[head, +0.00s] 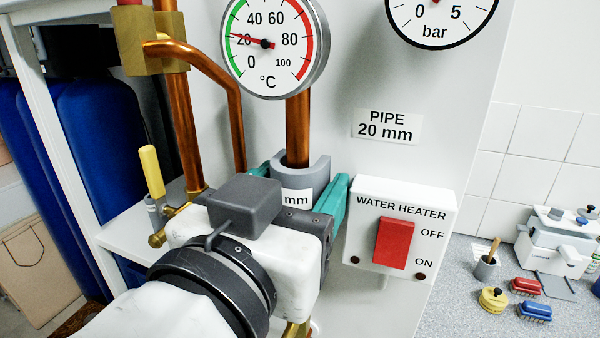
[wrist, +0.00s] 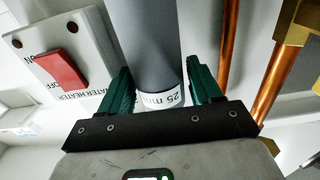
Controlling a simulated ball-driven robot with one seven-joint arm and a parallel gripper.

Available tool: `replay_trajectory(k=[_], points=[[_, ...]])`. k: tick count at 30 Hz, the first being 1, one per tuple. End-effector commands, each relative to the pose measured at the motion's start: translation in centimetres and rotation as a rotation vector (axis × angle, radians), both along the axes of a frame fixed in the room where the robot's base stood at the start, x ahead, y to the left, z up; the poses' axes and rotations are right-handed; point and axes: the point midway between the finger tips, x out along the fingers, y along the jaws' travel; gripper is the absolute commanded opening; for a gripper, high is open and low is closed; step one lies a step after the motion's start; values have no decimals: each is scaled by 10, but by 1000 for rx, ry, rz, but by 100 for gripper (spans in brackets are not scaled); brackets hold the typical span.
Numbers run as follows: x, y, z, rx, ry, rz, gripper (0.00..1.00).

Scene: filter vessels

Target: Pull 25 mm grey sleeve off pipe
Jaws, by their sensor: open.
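The grey sleeve (head: 302,176) sits around the upright copper pipe (head: 298,128) below the round temperature gauge. Its white label reads "mm" in the head view and "25 mm" in the wrist view, where the sleeve (wrist: 152,45) fills the middle. My gripper (head: 300,180) is open, with one teal finger on each side of the sleeve. In the wrist view the fingers (wrist: 161,76) stand close beside it; I cannot tell whether they touch it. My gripper's body hides the sleeve's lower part in the head view.
The water heater switch box (head: 403,235) is close to the right of my gripper. A bent copper pipe (head: 233,115) and a yellow-handled valve (head: 152,172) are at left. A "PIPE 20 mm" sign (head: 387,127) is on the panel. The worktop (head: 445,300) at right holds small items.

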Motion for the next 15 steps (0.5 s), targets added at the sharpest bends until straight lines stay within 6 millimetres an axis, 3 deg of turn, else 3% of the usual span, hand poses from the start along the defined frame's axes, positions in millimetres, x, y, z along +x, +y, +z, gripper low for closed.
replay_trajectory(k=[8,15], points=[[2,-1,0,0,0,1,64],[2,0,0,0,0,1,43]])
